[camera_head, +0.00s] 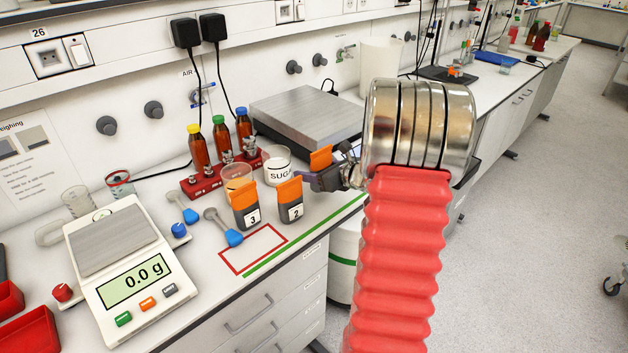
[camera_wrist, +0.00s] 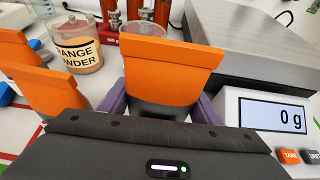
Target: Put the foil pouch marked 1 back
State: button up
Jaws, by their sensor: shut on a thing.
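My gripper (camera_head: 328,180) is shut on a foil pouch (camera_wrist: 172,68) with an orange top and a dark grey lower part. In the head view the held pouch's orange top (camera_head: 321,158) shows just right of pouch 2, and its lower part is hidden by my gripper. No number shows on it. Pouch 2 (camera_head: 289,202) and pouch 3 (camera_head: 245,207) stand upright side by side on the bench. I cannot tell whether the held pouch touches the bench. Two orange-topped pouches show at the left of the wrist view.
A red outlined rectangle (camera_head: 253,250) on the bench is empty. Behind the pouches are a sugar jar (camera_head: 277,168), an orange powder jar (camera_head: 237,178) and a red rack (camera_head: 203,184) of brown bottles. A balance (camera_head: 112,242) reads 0.0 g. A large scale (camera_head: 306,118) stands behind.

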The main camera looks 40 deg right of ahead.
jog(key=shift+f, duration=1.8)
jog(key=shift+f, duration=0.1)
jog(key=o, duration=1.3)
jog(key=v, duration=1.2)
